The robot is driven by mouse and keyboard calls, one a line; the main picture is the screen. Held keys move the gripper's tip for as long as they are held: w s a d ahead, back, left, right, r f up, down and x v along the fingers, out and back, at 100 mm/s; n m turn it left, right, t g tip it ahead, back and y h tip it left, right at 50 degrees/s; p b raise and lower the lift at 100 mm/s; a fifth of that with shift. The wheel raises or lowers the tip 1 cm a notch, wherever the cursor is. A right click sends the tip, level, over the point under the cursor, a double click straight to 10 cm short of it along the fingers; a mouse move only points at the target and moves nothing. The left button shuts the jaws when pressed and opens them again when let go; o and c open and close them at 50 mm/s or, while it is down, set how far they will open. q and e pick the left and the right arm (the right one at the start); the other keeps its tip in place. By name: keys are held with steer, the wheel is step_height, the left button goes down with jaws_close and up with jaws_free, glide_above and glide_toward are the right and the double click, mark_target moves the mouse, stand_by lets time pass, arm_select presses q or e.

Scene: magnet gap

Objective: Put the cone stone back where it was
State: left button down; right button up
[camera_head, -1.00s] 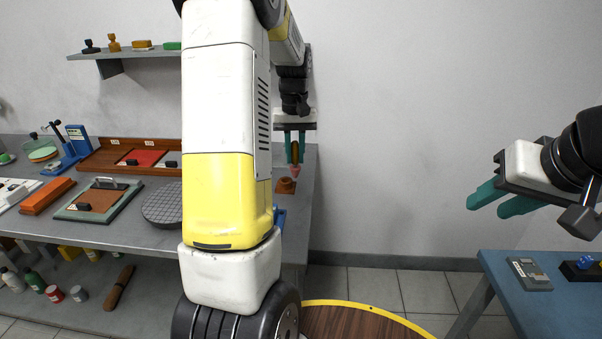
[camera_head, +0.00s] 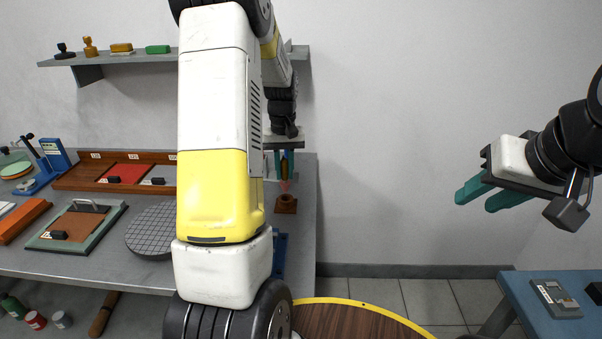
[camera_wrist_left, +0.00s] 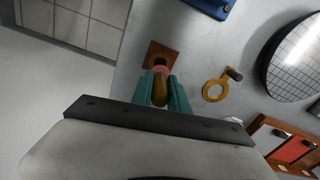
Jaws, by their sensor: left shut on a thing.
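The cone stone has a pink tip (camera_head: 285,187) and an amber-brown handle. My left gripper (camera_head: 284,168) is shut on the handle, with the tip pointing down. A brown square block with a round socket (camera_head: 286,204) stands on the bench just below the tip. In the left wrist view, the stone's handle (camera_wrist_left: 160,92) is between the teal fingers, and its pink end overlaps the block (camera_wrist_left: 152,50). I cannot tell whether the tip is touching or inside the socket. My right gripper (camera_head: 479,196) is open and empty, in the air at the right.
A yellow ring-shaped tool (camera_wrist_left: 214,91) lies near the block in the left wrist view. A round gridded plate (camera_head: 151,229) and a blue object (camera_head: 279,254) are also on the bench. A blue table (camera_head: 540,318) stands at the lower right.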

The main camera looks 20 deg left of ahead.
mark_target(285, 179)
arm_select(q)
steer(key=shift+f, duration=1.8)
steer(key=shift+f, duration=0.1)
steer(key=c, duration=1.3)
jaws_free()
